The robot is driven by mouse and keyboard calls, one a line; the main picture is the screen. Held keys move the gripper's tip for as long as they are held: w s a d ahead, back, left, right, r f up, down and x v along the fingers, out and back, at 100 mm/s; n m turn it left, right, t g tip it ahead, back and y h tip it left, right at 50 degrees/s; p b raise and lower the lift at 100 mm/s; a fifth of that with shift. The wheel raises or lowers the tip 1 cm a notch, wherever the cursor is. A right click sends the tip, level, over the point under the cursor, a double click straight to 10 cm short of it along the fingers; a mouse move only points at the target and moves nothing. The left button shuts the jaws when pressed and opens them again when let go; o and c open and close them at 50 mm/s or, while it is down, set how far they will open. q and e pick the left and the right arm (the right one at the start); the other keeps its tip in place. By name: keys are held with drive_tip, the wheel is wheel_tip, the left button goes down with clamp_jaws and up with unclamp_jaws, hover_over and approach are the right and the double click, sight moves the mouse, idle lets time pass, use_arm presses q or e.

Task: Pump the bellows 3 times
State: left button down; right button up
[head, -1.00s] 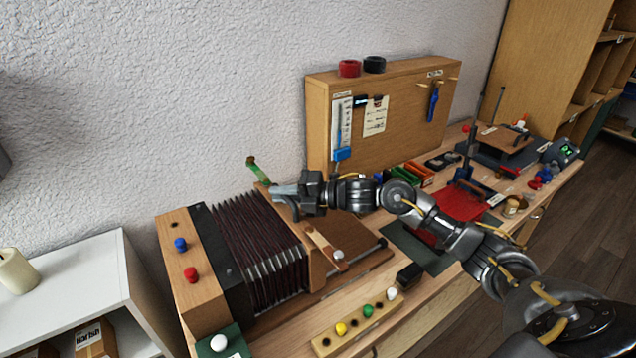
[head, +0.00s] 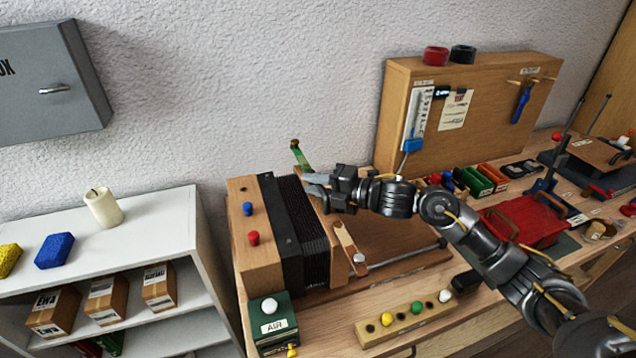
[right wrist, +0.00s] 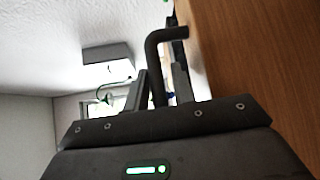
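The bellows (head: 303,232) has dark pleats, now pressed close together. It lies between a wooden block (head: 252,266) on the left and a moving wooden board on the right, in the head view. My right gripper (head: 314,185) is at the top of that board. In the right wrist view a black bent handle (right wrist: 157,62) stands out from a wooden surface, between my right gripper's two dark fingers (right wrist: 160,92). The fingers appear closed around it, though the contact is partly hidden. My left gripper is not in view.
A green AIR box (head: 272,335) with a white knob stands at the front left. A strip with coloured knobs (head: 403,324) lies along the bench's front. A wooden panel (head: 480,110) stands behind my right arm. A white shelf (head: 160,226) is at the left.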

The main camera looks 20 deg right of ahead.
drive_tip(key=shift+o, duration=0.7)
drive_tip(key=shift+d, duration=0.15)
drive_tip(key=shift+d, duration=0.15)
drive_tip(key=b+v, duration=0.3)
drive_tip(key=v, duration=0.7)
drive_tip(key=shift+s+r, duration=0.15)
drive_tip(key=shift+s, duration=0.1)
